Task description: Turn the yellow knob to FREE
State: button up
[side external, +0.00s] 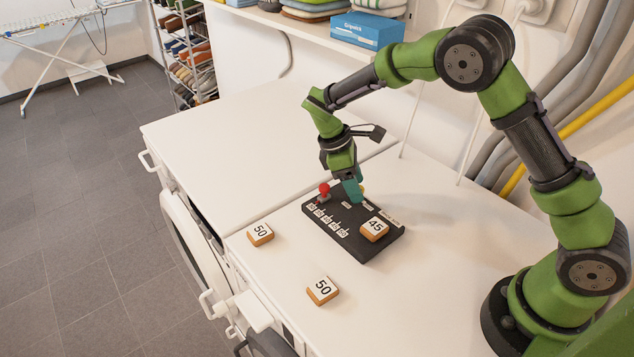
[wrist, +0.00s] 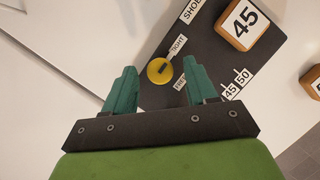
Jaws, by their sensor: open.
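The yellow knob (wrist: 160,71) is on a dark board (wrist: 160,35) and shows a dark pointer bar on its face. In the wrist view the labels beside it partly read "FREE" and "...IGHT". The bar points toward the "...IGHT" label side. My gripper (wrist: 156,82) is open, with its two teal fingers on either side of the knob and a little short of it in the picture. I cannot tell if they touch it. In the side external view my gripper (side external: 353,190) is over the back of the board, mostly hiding the knob (side external: 362,188).
Two blocks marked 50 (side external: 260,234) (side external: 322,290) lie on the white machine top (side external: 420,300). A blue box (side external: 366,32) stands on the shelf behind.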

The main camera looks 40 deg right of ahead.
jog(key=c, duration=1.1)
jog(key=shift+o, duration=0.2)
jog(key=shift+m, duration=0.3)
jog(key=m, duration=0.1)
jog(key=m+y, duration=0.1)
jog(key=m, duration=0.1)
jog(key=shift+w+d+m+g, duration=0.1)
jog(key=shift+d+m+g, duration=0.1)
jog(key=shift+m+g, duration=0.15)
jog(key=m+y, duration=0.1)
jog(key=m, duration=0.1)
jog(key=m+y, duration=0.1)
jog(key=m, duration=0.1)
jog(key=shift+d+m+g, duration=0.15)
jog(key=shift+m+g, duration=0.1)
jog(key=m+y, duration=0.1)
jog(key=m, duration=0.3)
jog(key=shift+d+y, duration=0.15)
jog(key=shift+y, duration=0.25)
jog(key=shift+d+m+t+y, duration=0.1)
jog(key=shift+m+t+y, duration=0.25)
jog(key=shift+m, duration=0.9)
jog(key=shift+m+t+y, duration=0.25)
jog(key=shift+m+y, duration=0.2)
jog(key=shift+m, duration=0.8)
